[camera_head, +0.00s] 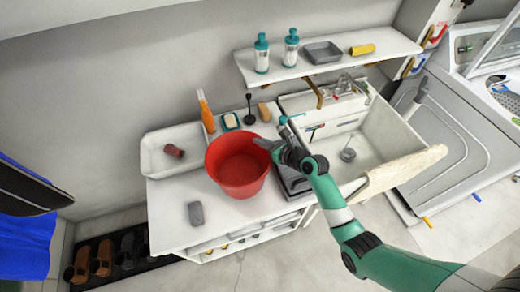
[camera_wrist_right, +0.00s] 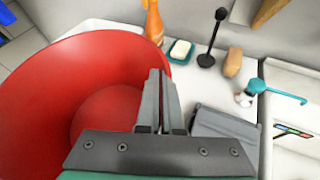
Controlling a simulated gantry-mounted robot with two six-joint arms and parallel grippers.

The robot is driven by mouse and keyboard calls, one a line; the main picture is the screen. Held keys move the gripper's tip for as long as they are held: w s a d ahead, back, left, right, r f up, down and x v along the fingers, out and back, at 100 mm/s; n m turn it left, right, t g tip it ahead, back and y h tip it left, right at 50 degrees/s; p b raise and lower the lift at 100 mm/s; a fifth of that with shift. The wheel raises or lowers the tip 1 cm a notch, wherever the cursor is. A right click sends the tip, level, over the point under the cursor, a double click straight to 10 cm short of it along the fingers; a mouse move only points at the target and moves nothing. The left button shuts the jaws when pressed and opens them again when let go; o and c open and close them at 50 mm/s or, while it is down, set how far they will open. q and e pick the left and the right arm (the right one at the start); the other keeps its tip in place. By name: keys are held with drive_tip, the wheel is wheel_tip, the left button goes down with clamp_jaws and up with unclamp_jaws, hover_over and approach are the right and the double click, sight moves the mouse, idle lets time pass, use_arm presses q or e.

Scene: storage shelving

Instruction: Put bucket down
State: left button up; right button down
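The red bucket (camera_head: 238,170) is upright over the white counter (camera_head: 172,225), left of the sink. I cannot tell whether its base touches the counter. My right gripper (camera_head: 266,144) is at the bucket's right rim, its fingers close together on the wall. In the right wrist view the red bucket (camera_wrist_right: 95,80) fills the left side, and my right gripper's fingers (camera_wrist_right: 160,105) straddle its rim. The bucket hides part of the counter behind it. My left gripper is not in view.
A white tray (camera_head: 155,160) holding a brown item stands left of the bucket. Behind are an orange bottle (camera_head: 206,113), a soap dish (camera_head: 231,121) and a brush (camera_head: 249,110). A grey sponge (camera_head: 196,213) lies at the front left. The sink (camera_head: 375,140) is at right.

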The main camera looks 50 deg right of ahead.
drive_tip(key=f+b, duration=0.1)
drive_tip(key=f, duration=0.2)
drive_tip(key=shift+w+d+f+b, duration=0.1)
drive_tip(key=shift+w+f+b, duration=0.15)
drive_tip(key=shift+b, duration=0.1)
drive_tip(key=shift+f, duration=0.2)
drive_tip(key=c, duration=1.1)
unclamp_jaws()
drive_tip(key=shift+r, duration=0.1)
drive_tip(key=p+v, duration=0.3)
drive_tip(key=v, duration=0.9)
drive_tip(key=shift+s+p, duration=0.1)
drive_tip(key=shift+p, duration=0.2)
